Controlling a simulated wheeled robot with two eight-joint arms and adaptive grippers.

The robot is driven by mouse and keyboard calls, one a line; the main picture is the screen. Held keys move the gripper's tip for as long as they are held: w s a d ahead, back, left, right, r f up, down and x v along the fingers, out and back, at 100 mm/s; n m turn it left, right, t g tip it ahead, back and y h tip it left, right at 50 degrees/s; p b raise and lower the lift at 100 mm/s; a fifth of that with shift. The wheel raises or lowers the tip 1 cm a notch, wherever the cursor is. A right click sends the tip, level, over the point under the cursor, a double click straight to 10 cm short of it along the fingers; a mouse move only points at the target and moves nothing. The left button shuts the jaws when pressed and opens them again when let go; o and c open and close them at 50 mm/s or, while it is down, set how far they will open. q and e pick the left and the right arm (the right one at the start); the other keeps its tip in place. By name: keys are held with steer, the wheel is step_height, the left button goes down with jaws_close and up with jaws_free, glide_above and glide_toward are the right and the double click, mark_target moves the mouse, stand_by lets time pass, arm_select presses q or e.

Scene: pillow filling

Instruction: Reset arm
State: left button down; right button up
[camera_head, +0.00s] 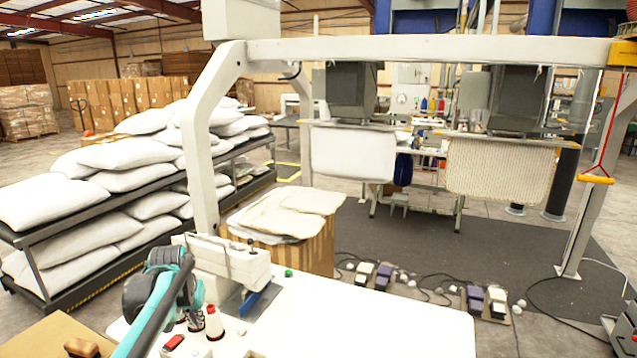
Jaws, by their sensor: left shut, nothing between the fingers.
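My left arm, teal and black, comes in from the bottom left over the white worktable (380,325). My left gripper (194,318) is at the end of this arm, low over the table's left part, beside the sewing machine (230,262). It is small and partly hidden by the arm; it is shut and holds nothing. My right gripper is not in view.
Thread cones (214,322) and a red-topped switch box (173,343) stand close to the left gripper. White pillows (130,180) fill a rack at the left. A pillow cover (352,153) and a quilted one (497,167) hang from the frame. The table's right part is clear.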

arm_select(q)
steer(key=s+d+f+t+b, duration=0.1)
steer(key=s+d+b, duration=0.1)
steer(key=s+d, duration=0.35)
steer(key=s+d+f+b, duration=0.2)
steer(key=s+d, duration=0.1)
steer(key=s, duration=0.6)
steer(key=s+d+f+m+t+b, duration=0.1)
steer(key=s+d+f+b, duration=0.3)
steer(key=s+f, duration=0.6)
steer(key=s+t, duration=0.1)
steer(key=s, duration=0.1)
steer(key=shift+s+d+h, duration=0.2)
steer(key=shift+s+h, duration=0.1)
